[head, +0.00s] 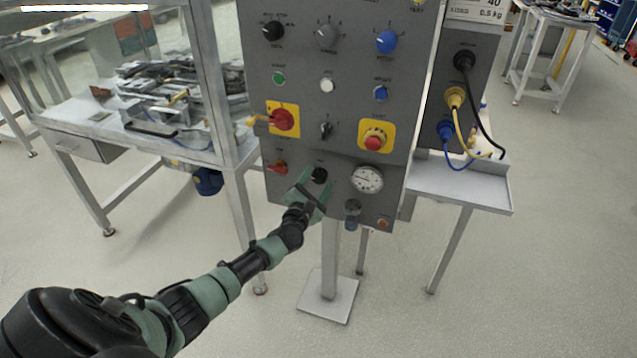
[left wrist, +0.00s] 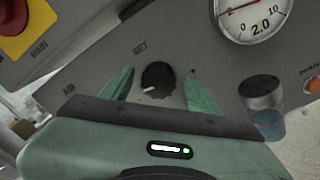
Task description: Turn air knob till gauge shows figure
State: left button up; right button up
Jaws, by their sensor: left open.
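The black air knob (head: 320,175) is low on the grey panel; in the left wrist view the knob (left wrist: 158,78) sits under the word SET, with a white pointer mark. My left gripper (head: 316,186) is open, its green fingers on either side of the knob; in the left wrist view gaps show between the knob and both fingers (left wrist: 159,88). The white round gauge (head: 367,179) is right of the knob. In the left wrist view the gauge (left wrist: 255,18) is cut off at the top; it shows a large 2.0 and part of a red needle. My right gripper is out of view.
A red valve handle (head: 278,167) is left of the knob. A small cylinder with a blue bowl (head: 352,215) and an orange button (head: 383,224) are below the gauge. A red switch on yellow (head: 283,119) is above. A glass-sided bench (head: 228,165) stands left.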

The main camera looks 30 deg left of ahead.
pick_arm(q)
jog(key=shift+w+a, duration=0.1)
jog(key=shift+w, duration=0.1)
grip_shut()
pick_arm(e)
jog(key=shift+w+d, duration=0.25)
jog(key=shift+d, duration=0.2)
pick_arm(q)
jog(key=shift+m, duration=0.3)
